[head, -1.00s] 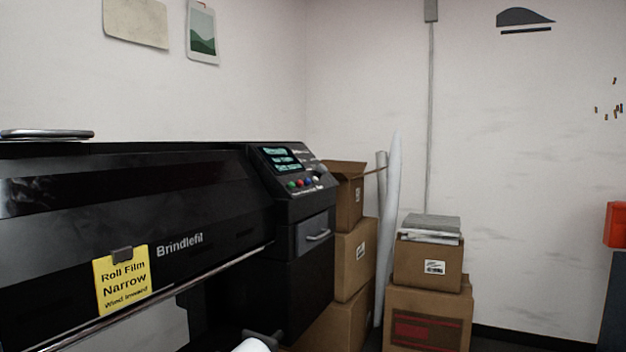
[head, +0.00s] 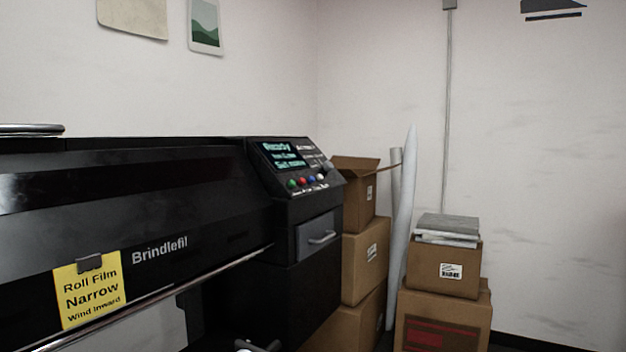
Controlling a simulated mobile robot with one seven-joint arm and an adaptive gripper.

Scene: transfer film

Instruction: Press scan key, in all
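A large black printer (head: 130,205) marked "Brindlefil" fills the left half of the head view. Its slanted control panel (head: 284,170) is at the right end. The panel has a lit screen (head: 283,155) with a top line that seems to read "Ready"; the lines below are too blurred to read surely. Under the screen is a row of small coloured keys (head: 307,182), among them green, red, blue and white. Their labels are too small to read, so I cannot tell which is the scan key. My gripper is not in view.
A yellow card (head: 90,290) reading "Roll Film Narrow, Wind inward" is clipped on the printer's front. A drawer (head: 318,237) with a handle is below the panel. Stacked cardboard boxes (head: 362,262), white rolls (head: 402,230) and more boxes (head: 443,268) stand to the right.

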